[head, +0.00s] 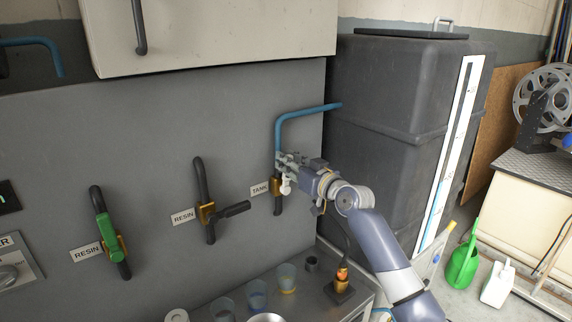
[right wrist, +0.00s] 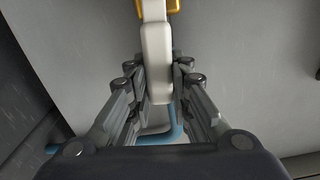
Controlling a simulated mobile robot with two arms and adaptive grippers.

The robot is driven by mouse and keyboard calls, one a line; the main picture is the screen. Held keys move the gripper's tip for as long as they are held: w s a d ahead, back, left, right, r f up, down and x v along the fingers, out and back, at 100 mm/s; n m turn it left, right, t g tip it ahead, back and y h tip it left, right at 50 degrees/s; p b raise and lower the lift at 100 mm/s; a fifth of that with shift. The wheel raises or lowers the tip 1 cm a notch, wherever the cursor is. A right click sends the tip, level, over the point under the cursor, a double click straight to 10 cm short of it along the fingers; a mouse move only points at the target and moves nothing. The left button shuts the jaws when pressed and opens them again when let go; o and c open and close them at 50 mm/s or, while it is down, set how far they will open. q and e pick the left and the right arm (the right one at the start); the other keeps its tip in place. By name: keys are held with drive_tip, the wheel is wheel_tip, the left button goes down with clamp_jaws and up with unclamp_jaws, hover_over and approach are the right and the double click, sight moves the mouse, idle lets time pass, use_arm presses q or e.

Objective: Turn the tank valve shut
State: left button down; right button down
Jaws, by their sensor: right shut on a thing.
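The tank valve is on the grey wall panel beside the TANK label (head: 259,189), on a pipe that is blue above and dark below. Its white handle (right wrist: 156,58) runs from the gold valve body (right wrist: 175,5) between my right fingers, roughly in line with the blue pipe (right wrist: 158,137). My right gripper (head: 287,167) is shut on this handle; it also shows in the right wrist view (right wrist: 157,78). In the head view the gripper hides most of the valve. My left gripper is not in view.
Left of the tank valve are a resin valve with a black crosswise handle (head: 233,209) and one with a green handle (head: 104,226). A bench with cups (head: 256,294) stands below. A large dark tank (head: 385,110) stands right of the panel.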

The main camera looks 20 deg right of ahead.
drive_tip(key=w+d+f+m+b, duration=0.2)
drive_tip(key=d+f+m+b, duration=0.2)
drive_tip(key=m, duration=1.3)
drive_tip(key=shift+w+d+f, duration=0.3)
drive_tip(key=shift+d+f, duration=1.35)
drive_tip(key=shift+f, duration=0.7)
drive_tip(key=c, duration=1.4)
unclamp_jaws()
drive_tip(key=shift+c, duration=0.2)
drive_tip(key=v, duration=1.2)
